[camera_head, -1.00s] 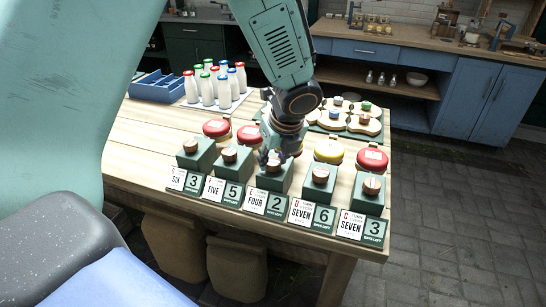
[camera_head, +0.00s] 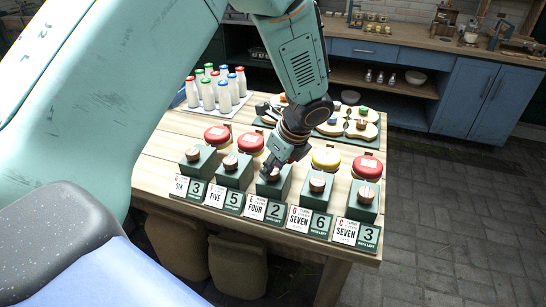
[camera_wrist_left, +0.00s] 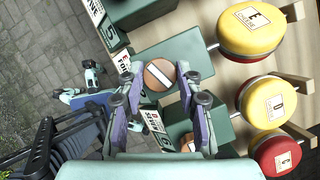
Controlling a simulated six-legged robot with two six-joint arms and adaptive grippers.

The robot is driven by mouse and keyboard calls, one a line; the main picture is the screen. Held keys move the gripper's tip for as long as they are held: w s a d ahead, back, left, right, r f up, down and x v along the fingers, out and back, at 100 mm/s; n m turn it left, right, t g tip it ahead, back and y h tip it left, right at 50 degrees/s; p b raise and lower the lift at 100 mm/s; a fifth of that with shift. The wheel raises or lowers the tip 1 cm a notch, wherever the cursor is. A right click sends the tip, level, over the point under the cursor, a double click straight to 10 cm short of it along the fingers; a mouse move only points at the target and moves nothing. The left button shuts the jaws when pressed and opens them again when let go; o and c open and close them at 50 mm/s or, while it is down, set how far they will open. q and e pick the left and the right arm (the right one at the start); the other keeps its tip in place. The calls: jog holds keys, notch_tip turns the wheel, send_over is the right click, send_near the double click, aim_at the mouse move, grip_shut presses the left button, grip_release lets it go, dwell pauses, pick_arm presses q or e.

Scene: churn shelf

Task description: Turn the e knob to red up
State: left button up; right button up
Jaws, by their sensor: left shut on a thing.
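The E knob is a round wooden knob with a white bar (camera_wrist_left: 158,75), set on a green box (camera_wrist_left: 140,47). In the head view the E knob (camera_head: 270,175) is third in a row of similar knobs, above the card marked FOUR (camera_head: 255,207). My left gripper (camera_head: 276,168) reaches down onto it and partly covers it. In the left wrist view the fingers of my left gripper (camera_wrist_left: 160,82) are on both sides of the knob, shut on it. No red shows on the knob. A yellow lid marked E (camera_wrist_left: 250,32) is beside its box. My right gripper is out of view.
Other knob boxes stand close on both sides, such as the D knob (camera_head: 317,184) and the C knob (camera_head: 366,194). Red and yellow round lids (camera_head: 326,157) line up behind. Milk bottles (camera_head: 224,92) and a green tray with boards (camera_head: 362,128) are farther back.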

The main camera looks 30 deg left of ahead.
pick_arm(q)
jog(key=n+g+p, duration=0.1)
jog(key=n+p, duration=0.1)
jog(key=n, duration=0.1)
jog(key=shift+r, duration=0.1)
jog(key=n+g+p, duration=0.1)
jog(key=n+p, duration=0.1)
jog(key=n, duration=0.1)
jog(key=shift+w+n+g, duration=0.1)
jog(key=shift+n+g, duration=0.2)
jog(key=n+g+h+p, duration=0.1)
jog(key=n, duration=0.2)
jog(key=shift+w, duration=0.1)
jog(key=shift+n+g+h, duration=0.4)
jog(key=shift+n+h, duration=0.1)
jog(key=shift+n, duration=1.4)
jog(key=shift+w+a+n, duration=0.1)
jog(key=shift+n, duration=0.2)
jog(key=o, duration=1.2)
jog(key=shift+c, duration=0.2)
